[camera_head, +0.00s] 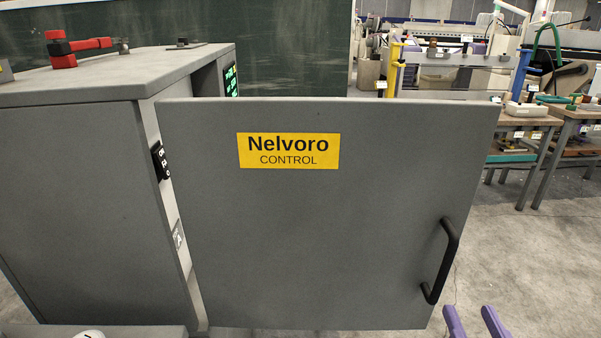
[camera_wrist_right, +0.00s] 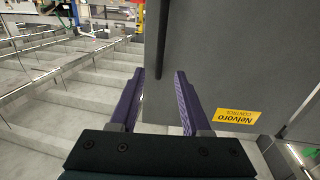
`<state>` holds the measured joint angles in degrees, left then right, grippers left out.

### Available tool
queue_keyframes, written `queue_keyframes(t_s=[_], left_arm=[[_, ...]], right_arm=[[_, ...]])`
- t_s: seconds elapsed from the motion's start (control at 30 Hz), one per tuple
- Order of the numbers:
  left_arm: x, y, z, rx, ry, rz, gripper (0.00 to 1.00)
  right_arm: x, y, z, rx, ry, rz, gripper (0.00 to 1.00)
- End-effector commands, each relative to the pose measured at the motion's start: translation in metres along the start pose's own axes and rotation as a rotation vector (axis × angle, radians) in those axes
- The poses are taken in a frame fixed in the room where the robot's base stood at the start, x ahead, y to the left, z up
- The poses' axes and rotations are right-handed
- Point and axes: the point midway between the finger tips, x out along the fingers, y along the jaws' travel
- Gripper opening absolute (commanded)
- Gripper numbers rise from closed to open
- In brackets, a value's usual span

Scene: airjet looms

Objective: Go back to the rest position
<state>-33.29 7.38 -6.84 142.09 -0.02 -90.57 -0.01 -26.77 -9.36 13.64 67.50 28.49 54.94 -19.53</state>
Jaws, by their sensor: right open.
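The grey cabinet door (camera_head: 330,220) with the yellow "Nelvoro CONTROL" label (camera_head: 289,150) stands swung open in the head view. Its black handle (camera_head: 442,260) is on the right side of the door. My right gripper (camera_head: 468,318) shows only its purple fingertips at the bottom right, below the handle and apart from it. In the right wrist view my right gripper (camera_wrist_right: 161,74) is open and empty, with the door (camera_wrist_right: 270,60) and the dark handle (camera_wrist_right: 207,45) beyond the fingers. My left gripper is not in view.
The cabinet body (camera_head: 90,190) stands at the left, with a red and black item (camera_head: 75,48) on its top. Wooden workbenches (camera_head: 530,120) with tools stand at the back right. The floor (camera_head: 540,250) right of the door is clear.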

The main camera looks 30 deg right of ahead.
Motion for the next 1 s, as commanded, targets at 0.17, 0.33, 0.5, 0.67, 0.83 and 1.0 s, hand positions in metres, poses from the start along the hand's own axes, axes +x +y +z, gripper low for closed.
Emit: queue_keyframes(t_s=[0.17, 0.33, 0.5, 0.67, 0.83, 1.0], left_arm=[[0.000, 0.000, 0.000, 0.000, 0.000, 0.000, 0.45], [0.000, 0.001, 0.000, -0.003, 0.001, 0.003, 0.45], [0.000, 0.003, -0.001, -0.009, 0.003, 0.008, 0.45], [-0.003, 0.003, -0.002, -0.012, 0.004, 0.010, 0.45], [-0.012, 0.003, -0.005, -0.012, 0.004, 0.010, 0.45], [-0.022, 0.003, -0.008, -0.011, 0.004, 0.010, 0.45]], right_arm=[[0.001, 0.000, 0.000, 0.000, 0.001, -0.001, 0.47], [0.001, 0.000, 0.000, 0.000, 0.000, -0.001, 0.47], [0.001, 0.000, 0.000, 0.000, 0.000, -0.001, 0.47], [0.009, -0.017, -0.002, 0.016, -0.039, -0.068, 0.47], [0.025, -0.079, -0.010, 0.033, -0.206, -0.316, 0.47], [0.010, -0.139, -0.020, -0.043, -0.448, -0.579, 0.47]])
